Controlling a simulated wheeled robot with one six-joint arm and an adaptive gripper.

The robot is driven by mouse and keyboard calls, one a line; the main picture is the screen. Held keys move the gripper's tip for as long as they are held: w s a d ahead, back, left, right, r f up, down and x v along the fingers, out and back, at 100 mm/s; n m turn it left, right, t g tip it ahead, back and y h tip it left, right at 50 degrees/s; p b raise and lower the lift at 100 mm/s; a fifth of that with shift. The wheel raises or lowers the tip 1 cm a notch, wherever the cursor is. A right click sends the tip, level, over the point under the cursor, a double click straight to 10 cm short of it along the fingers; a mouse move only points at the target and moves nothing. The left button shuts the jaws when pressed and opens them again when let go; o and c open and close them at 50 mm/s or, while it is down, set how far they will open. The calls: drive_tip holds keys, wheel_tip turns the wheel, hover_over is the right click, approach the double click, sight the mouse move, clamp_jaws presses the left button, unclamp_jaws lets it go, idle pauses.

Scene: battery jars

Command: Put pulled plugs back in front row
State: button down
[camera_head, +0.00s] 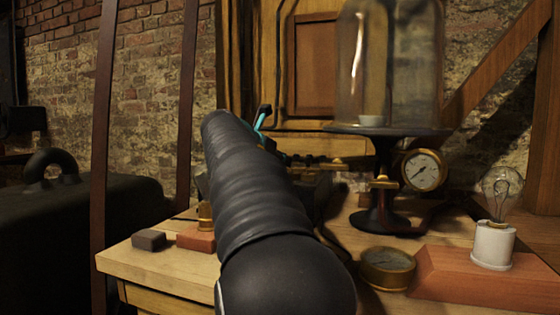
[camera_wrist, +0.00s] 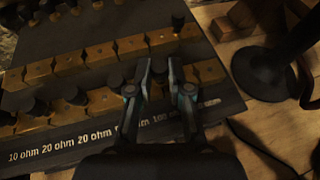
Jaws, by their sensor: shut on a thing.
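In the wrist view a dark resistance box (camera_wrist: 105,28) carries two rows of brass blocks. The front row (camera_wrist: 98,101) runs above white ohm labels (camera_wrist: 60,147). I cannot tell whether the plug's tip is in a hole. In the head view my arm hides most of the box (camera_head: 312,184).
A glass bell jar (camera_head: 388,65) on a black stand (camera_head: 385,215) is to the right, with a pressure gauge (camera_head: 423,170). A brass dial (camera_head: 386,268) and a bulb on a wooden base (camera_head: 455,285) are nearer. A dark block (camera_head: 148,239) lies on the left tabletop.

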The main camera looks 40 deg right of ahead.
drive_tip(key=shift+f, duration=0.2)
idle(0.4)
drive_tip(key=c, duration=1)
unclamp_jaws()
drive_tip(key=v, duration=1.2)
